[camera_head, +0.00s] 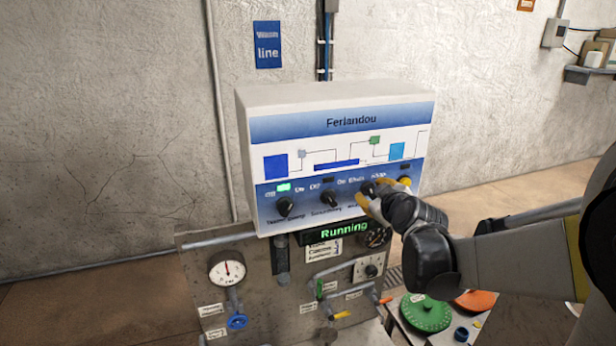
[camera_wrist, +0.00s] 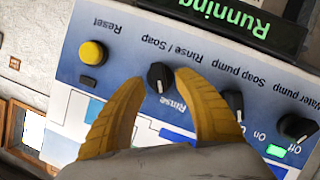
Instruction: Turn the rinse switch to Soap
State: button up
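The rinse switch is a black round knob (camera_wrist: 160,77) with a small white mark, on the blue lower strip of the white Ferlandou control box (camera_head: 340,107). In the wrist view, which sees the panel upside down, "Rinse / Soap" is printed beside it and "Rinse" near its other side. My gripper (camera_wrist: 158,78) has yellow fingers spread on either side of the knob, with small gaps showing; contact is not clear. In the head view my gripper (camera_head: 370,194) is at the panel's right part and partly hides the knob. The "Soap" mark is hidden in the wrist view.
The soap pump knob (camera_wrist: 233,104) and water pump knob (camera_wrist: 297,127) are beside the rinse switch. A yellow Reset button (camera_wrist: 92,52) is on its other side.

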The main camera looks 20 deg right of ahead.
jog(key=shift+x, duration=0.75)
jog(key=shift+s, duration=0.15)
grip_shut()
jog(key=m+y+b, duration=0.1)
jog(key=m, duration=0.1)
jog(key=m+y+b, duration=0.1)
jog(key=m+y, duration=0.1)
jog(key=shift+d, duration=0.25)
jog(key=m+y+b, duration=0.2)
jog(key=m+b, duration=0.1)
jog(key=m, duration=0.1)
jog(key=shift+y, duration=0.4)
